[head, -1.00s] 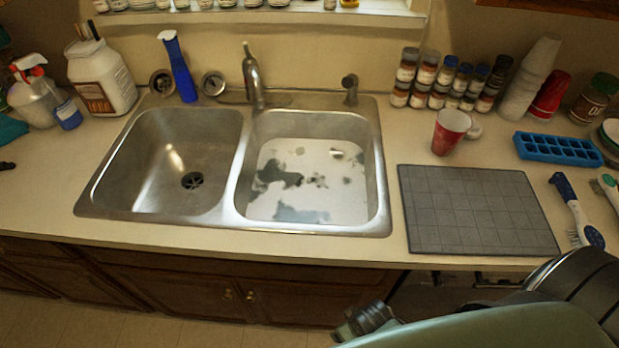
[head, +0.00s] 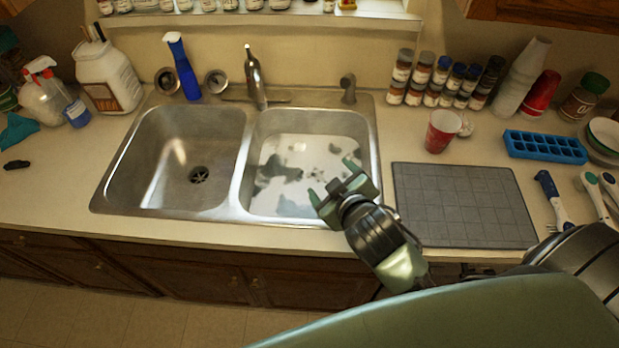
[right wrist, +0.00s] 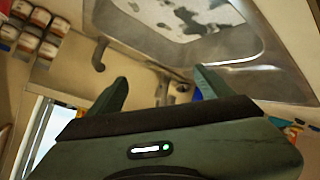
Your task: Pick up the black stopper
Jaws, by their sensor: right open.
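A small black object (head: 17,164) lies flat on the counter at the far left; it is too small to tell for sure whether it is the black stopper. Two round metal sink strainers with dark centres, a left one (head: 167,80) and a right one (head: 216,81), lean behind the sink on either side of the blue spray bottle. My right gripper (head: 331,180) is open and empty above the front right of the right basin, far from these. Its two fingers also show apart in the right wrist view (right wrist: 162,88). My left gripper is not in view.
The double sink (head: 125,180) fills the middle, with a faucet (head: 254,75) behind it. A blue spray bottle (head: 182,68) and white jug (head: 108,78) stand back left. A grey mat (head: 465,205), red cup (head: 441,132) and spice jars (head: 422,78) are right. The left front counter is clear.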

